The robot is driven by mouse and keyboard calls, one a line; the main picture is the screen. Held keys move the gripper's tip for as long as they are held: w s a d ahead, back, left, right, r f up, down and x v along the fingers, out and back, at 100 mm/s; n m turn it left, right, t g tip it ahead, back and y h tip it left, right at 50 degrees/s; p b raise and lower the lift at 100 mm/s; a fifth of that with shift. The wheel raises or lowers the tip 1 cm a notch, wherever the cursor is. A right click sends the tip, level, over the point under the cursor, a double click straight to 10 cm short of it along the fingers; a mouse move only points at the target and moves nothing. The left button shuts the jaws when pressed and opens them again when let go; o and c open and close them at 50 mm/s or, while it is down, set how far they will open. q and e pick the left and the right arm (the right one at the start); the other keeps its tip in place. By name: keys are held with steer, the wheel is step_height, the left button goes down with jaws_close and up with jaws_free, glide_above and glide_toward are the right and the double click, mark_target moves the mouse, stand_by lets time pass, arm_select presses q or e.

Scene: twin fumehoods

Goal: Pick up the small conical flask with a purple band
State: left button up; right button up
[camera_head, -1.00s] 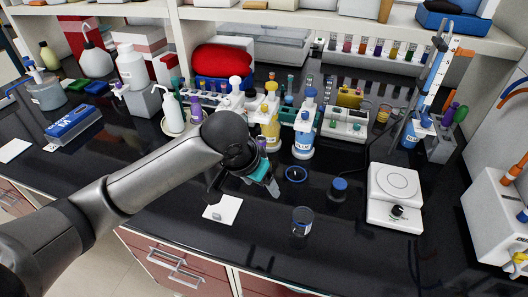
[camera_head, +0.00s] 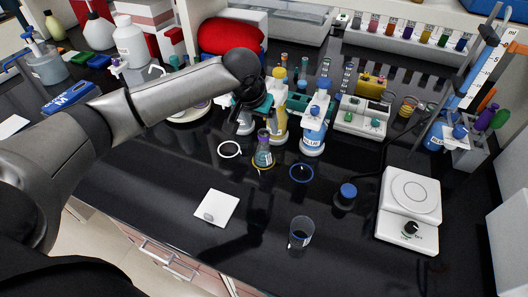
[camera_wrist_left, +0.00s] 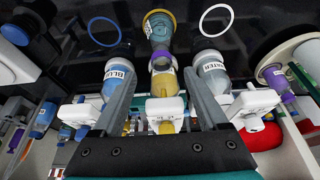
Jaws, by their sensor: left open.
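The small conical flask with a purple band (camera_head: 263,154) stands upright on the black bench, on a yellow ring. In the left wrist view the flask (camera_wrist_left: 159,32) shows beyond the fingertips, between their lines, its purple band toward me. My left gripper (camera_head: 258,112) is open and empty, just above and behind the flask in the head view. Its two fingers also show in the left wrist view (camera_wrist_left: 162,88), apart from the flask. My right gripper is not in view.
A yellow-labelled bottle (camera_head: 279,118) and a blue wash bottle (camera_head: 315,130) stand close behind. A blue ring (camera_head: 301,173) and a white ring (camera_head: 230,149) lie beside the flask. A beaker (camera_head: 300,236), white card (camera_head: 216,208) and balance (camera_head: 408,210) are in front and right.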

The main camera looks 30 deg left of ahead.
mark_target(263, 133)
arm_select(q)
steer(key=shift+b+x, duration=0.35)
steer(key=shift+x, duration=2.95)
steer(key=shift+w+a, duration=0.15)
steer(key=shift+a, duration=0.05)
jaws_close()
steer(key=shift+r, duration=0.1)
